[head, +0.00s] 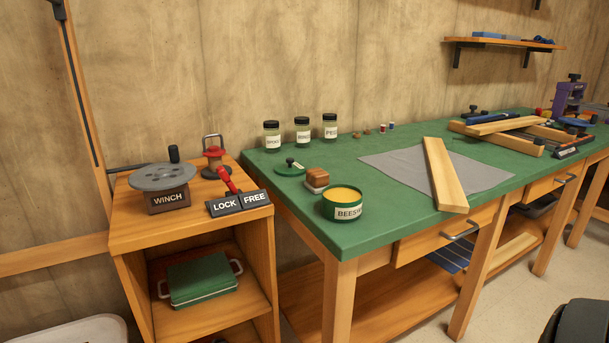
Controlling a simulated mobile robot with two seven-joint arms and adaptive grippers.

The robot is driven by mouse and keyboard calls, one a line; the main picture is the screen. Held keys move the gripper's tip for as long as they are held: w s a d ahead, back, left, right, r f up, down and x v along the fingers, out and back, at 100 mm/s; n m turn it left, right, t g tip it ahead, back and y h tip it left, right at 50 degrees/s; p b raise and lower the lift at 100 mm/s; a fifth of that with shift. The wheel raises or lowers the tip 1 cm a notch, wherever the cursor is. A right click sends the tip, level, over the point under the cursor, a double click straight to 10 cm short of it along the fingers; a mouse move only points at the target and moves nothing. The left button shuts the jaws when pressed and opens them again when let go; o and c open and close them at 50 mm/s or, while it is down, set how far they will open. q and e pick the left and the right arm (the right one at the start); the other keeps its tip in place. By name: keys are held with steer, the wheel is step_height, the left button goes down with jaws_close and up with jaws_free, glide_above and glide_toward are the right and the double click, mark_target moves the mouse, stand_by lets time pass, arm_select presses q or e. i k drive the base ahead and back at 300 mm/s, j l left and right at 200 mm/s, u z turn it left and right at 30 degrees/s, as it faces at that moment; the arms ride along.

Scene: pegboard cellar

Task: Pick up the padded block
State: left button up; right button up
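The padded block (317,178) is a small brown wooden block with a pale layer beneath it. It sits on the green bench top (300,222) near the bench's left front part. An open green tin of yellow beeswax (343,204) stands close in front of it, to the right. The tin's round green lid with a black knob (290,169) lies behind the block, to the left. Neither of my grippers is in view.
Several labelled jars (302,130) stand at the back. A plank (444,174) lies on a grey cloth (395,168) to the right. A wooden cabinet with a winch (167,198) and a red-handled lever (229,180) stands left of the bench.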

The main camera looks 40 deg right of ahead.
mark_target(317, 179)
steer(key=z, duration=1.3)
